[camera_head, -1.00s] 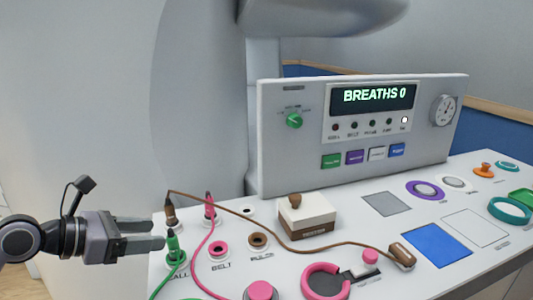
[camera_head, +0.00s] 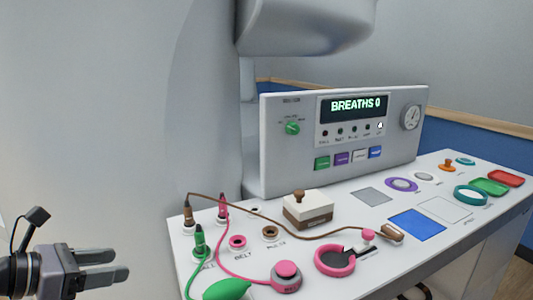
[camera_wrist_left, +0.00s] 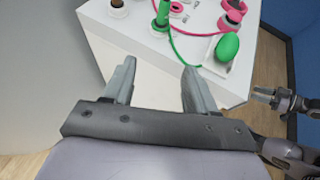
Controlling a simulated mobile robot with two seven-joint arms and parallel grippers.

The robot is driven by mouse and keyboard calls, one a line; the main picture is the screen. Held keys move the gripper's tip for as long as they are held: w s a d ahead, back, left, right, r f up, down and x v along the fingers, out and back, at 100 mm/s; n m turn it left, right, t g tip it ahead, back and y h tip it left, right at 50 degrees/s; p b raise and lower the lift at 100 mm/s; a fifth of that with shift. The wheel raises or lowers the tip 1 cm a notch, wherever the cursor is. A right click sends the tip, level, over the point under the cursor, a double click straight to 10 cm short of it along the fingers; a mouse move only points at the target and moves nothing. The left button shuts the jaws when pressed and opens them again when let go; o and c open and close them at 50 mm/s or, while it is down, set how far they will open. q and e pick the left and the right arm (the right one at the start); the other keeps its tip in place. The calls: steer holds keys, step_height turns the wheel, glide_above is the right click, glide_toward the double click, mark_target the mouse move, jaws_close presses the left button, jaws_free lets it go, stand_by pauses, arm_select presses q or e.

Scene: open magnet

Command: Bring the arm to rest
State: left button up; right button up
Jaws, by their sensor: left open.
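My left gripper (camera_head: 103,270) is open and empty at the lower left of the head view, left of the white console table (camera_head: 345,199) and apart from it. In the left wrist view its two fingers (camera_wrist_left: 157,85) are spread, with the table's corner beyond them. The green plug (camera_head: 199,241) stands upright at the table's left end, clear of the fingers. In the left wrist view, part of another arm with a gripper (camera_wrist_left: 272,97) shows at the right edge; its jaws are too small to judge. It does not show in the head view.
The table holds brown and pink plugs with cords, a green bulb (camera_head: 228,290), a pink ring (camera_head: 335,260), a white and brown box (camera_head: 308,209) and coloured pads. A console (camera_head: 340,140) reading "BREATHS 0" stands behind. Floor (camera_wrist_left: 120,160) shows beside the table.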

arm_select(q)
steer(key=s+d+f+n+t+h+p, duration=0.2)
steer(key=d+n+h, duration=0.2)
steer(key=d+n, duration=0.25)
steer(key=s+f+n+y+p, duration=0.1)
steer(key=s+f+n+y, duration=0.2)
steer(key=n, duration=0.8)
steer(key=s+d+f+n+y+p, duration=0.1)
steer(key=s+f+n+y, duration=0.3)
steer(key=s+f+n, duration=0.4)
steer(key=s+f+n+g+y+p, duration=0.1)
steer(key=s+f+n, duration=0.4)
steer(key=f+n, duration=0.6)
steer(key=n+y+p, duration=0.1)
steer(key=n+y, duration=0.1)
steer(key=n, duration=0.3)
steer(key=shift+s+d+f, duration=0.25)
steer(key=shift+d, duration=0.15)
